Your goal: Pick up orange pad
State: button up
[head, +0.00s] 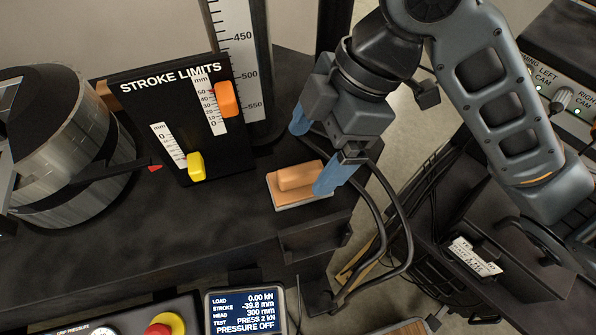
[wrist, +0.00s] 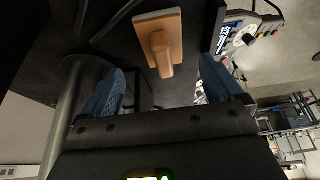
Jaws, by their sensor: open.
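The orange pad (head: 299,181) is a tan-orange block with a raised rounded handle on top and a pale grey underside. It lies on the dark bench near its right end. In the wrist view the pad (wrist: 159,42) is ahead of the fingers, its handle pointing toward the gripper. My gripper (head: 312,155) has two blue fingers spread apart and nothing between them. In the head view the right finger overlaps the pad's right edge; I cannot tell if they touch. In the wrist view the gripper (wrist: 161,85) has its fingers to either side, with the pad beyond the tips.
A STROKE LIMITS panel (head: 180,120) with an orange slider (head: 226,99) and a yellow slider (head: 196,166) stands left of the pad. A metal cylinder (head: 75,150) is at far left. Black cables (head: 385,225) loop off the bench's right edge. A display (head: 246,311) sits in front.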

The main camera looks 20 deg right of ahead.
aim_at(303, 169)
jog(key=x, duration=0.5)
jog(key=shift+s+a+f+p, duration=0.2)
jog(key=shift+s+f+p, duration=0.05)
jog(key=shift+f+p, duration=0.05)
jog(key=shift+c, duration=0.2)
jog(key=c, duration=1.1)
jog(key=shift+r, duration=0.15)
